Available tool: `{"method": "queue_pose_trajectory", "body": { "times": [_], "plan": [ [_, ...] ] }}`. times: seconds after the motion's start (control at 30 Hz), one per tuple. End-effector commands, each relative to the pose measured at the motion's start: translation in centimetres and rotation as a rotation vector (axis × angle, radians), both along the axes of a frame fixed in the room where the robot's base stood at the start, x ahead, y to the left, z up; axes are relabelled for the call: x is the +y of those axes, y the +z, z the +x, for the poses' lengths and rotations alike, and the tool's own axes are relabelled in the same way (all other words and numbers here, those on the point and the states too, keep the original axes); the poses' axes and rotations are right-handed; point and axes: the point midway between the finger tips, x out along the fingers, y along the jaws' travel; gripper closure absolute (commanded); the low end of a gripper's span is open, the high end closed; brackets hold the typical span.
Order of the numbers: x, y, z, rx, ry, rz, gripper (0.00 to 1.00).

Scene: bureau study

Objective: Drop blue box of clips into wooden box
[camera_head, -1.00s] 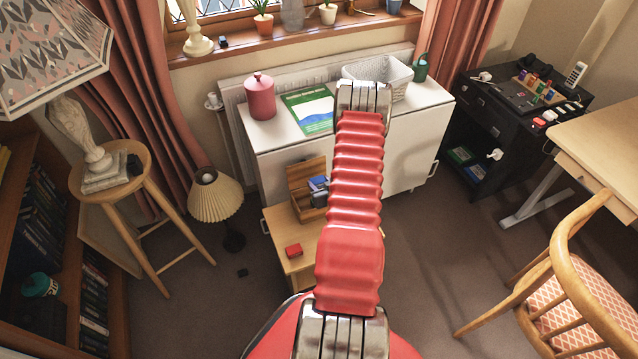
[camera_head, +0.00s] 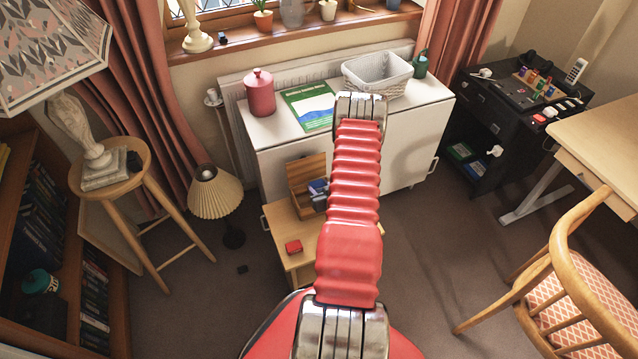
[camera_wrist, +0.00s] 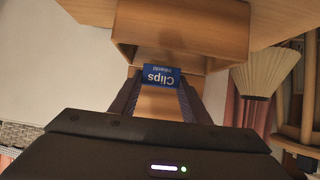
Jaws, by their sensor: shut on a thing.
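The blue box of clips (camera_wrist: 161,76) is held between the fingertips of my gripper (camera_wrist: 160,84) in the wrist view, its "Clips" label upside down. The wooden box (camera_wrist: 235,35) is close beyond it in that view. In the head view, the wooden box (camera_head: 298,205) stands on a small wooden table with its lid raised. A blue and white item (camera_head: 318,187) shows at its right side; I cannot tell whether it is the held box. My arm hides my gripper in the head view. I cannot tell whether the clips box touches the wooden box.
A small red box (camera_head: 293,247) lies on the small table (camera_head: 300,262) in front of the wooden box. Behind is a white cabinet (camera_head: 405,130) with a red canister (camera_head: 260,93), a green book (camera_head: 308,106) and a white basket (camera_head: 378,75). A pleated lamp (camera_head: 214,192) stands left.

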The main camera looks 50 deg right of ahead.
Motion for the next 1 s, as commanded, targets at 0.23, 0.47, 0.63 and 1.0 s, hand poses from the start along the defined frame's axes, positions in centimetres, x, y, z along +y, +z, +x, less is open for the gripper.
{"method": "queue_pose_trajectory", "body": {
  "times": [0.23,0.47,0.63,1.0],
  "plan": [
    [-0.01,-1.35,0.00,0.000,0.000,0.000,0.80],
    [-0.02,-1.42,0.00,0.000,0.000,0.000,0.80],
    [-0.02,-1.41,0.00,0.000,0.000,0.000,0.49],
    [0.00,-1.41,-0.01,0.000,0.000,0.000,0.36]
  ]
}}
